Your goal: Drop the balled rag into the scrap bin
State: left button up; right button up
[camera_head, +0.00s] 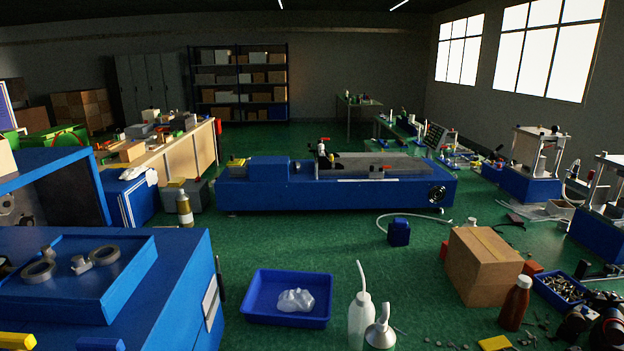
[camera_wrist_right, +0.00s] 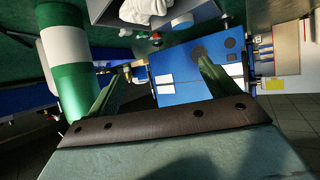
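A white crumpled ball, which looks like the balled rag (camera_head: 295,300), lies in a shallow blue tray (camera_head: 262,313) at the lower middle of the head view. Another white crumpled cloth (camera_head: 151,178) lies on a blue box at the left. No container is clearly marked as the scrap bin; a small blue bin (camera_head: 541,290) at the right holds several metal bits. In the right wrist view my right gripper (camera_wrist_right: 160,70) has its two green fingers apart with nothing between them. A white crumpled thing (camera_wrist_right: 148,10) shows beyond them at the top edge. My left gripper is not in view.
A cardboard box (camera_head: 484,266), a white wash bottle (camera_head: 360,322) and a red-brown bottle (camera_head: 515,303) stand right of the tray. A blue machine (camera_head: 110,285) fills the lower left. A green and white cylinder (camera_wrist_right: 66,55) is close beside the right gripper's left finger.

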jog(key=p+v, duration=0.1)
jog(key=v, duration=1.2)
jog(key=shift+d, duration=0.15)
jog(key=shift+r, duration=0.15)
